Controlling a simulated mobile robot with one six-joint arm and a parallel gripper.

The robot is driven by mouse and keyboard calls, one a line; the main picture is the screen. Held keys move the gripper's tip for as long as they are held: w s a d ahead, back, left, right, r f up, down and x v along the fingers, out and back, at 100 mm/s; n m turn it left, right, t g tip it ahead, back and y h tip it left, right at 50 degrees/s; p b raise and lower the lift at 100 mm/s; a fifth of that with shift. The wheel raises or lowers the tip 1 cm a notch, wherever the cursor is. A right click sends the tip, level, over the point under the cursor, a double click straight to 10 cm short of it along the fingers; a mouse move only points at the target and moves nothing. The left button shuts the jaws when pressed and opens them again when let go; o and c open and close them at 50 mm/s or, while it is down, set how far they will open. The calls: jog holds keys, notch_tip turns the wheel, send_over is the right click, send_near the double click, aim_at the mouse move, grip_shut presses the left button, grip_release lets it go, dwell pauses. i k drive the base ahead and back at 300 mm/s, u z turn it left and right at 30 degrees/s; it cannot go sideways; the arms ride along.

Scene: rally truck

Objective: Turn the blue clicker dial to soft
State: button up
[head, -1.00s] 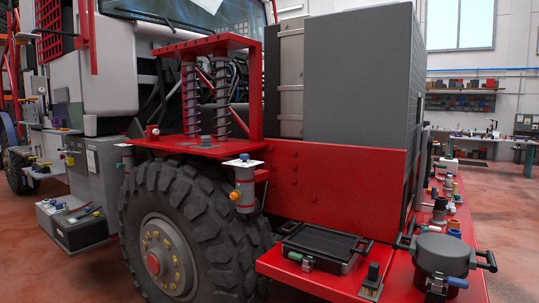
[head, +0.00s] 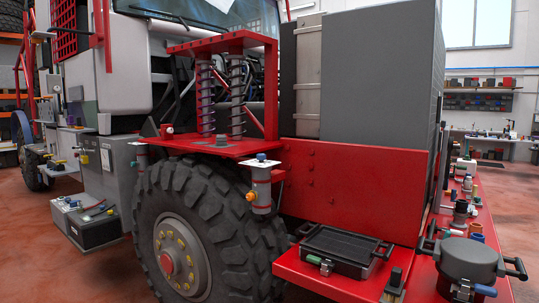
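A small blue dial (head: 262,157) sits on a white plate on top of a grey cylinder (head: 262,187), right of the big front wheel. It is small in the head view, and I cannot read any marks or its setting. An orange knob (head: 250,196) sticks out of the cylinder's lower left side. Two coil-spring shock absorbers (head: 222,100) stand in a red frame behind and to the left of it. My gripper is not in view.
The wheel (head: 188,232) and red truck body (head: 345,190) surround the cylinder. A red shelf (head: 325,285) at front right bears a black tray (head: 340,248) and a grey lidded pot (head: 468,258). Black boxes (head: 95,230) stand at the left. Red floor lies clear at the lower left.

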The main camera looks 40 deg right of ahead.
aim_at(261, 157)
jog(key=u, duration=0.05)
jog(key=i, duration=1)
jog(key=z, duration=0.05)
